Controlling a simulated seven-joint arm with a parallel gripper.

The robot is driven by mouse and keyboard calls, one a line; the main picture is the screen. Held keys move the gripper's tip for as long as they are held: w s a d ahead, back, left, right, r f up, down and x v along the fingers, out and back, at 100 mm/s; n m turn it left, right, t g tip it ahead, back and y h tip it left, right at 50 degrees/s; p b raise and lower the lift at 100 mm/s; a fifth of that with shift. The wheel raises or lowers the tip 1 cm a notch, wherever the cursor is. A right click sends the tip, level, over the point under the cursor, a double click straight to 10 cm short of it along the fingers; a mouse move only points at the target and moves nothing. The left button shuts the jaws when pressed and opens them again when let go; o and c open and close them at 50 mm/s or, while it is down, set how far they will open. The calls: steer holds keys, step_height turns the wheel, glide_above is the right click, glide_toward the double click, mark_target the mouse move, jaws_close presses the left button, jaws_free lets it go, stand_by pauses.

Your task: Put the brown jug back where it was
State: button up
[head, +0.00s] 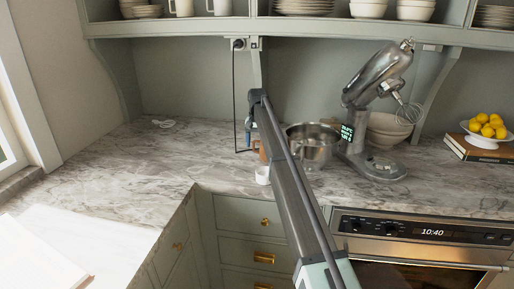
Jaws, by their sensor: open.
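A small brown shape (261,149), possibly the brown jug, stands on the marble counter (140,165) near the back wall. My arm (285,180) crosses in front of it and hides most of it, so I cannot tell its full form. My arm reaches up and away from the bottom of the head view, ending near the wall. My gripper is not clearly visible; the arm seems to hide it. I cannot see whether anything touches the brown shape.
A white cup (262,175) stands close to the arm's left side. A steel pot (313,150) and a stand mixer (375,110) stand to the right. The left counter is mostly clear.

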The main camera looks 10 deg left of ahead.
step_height(320, 180, up, 10)
steer(key=shift+f, duration=0.15)
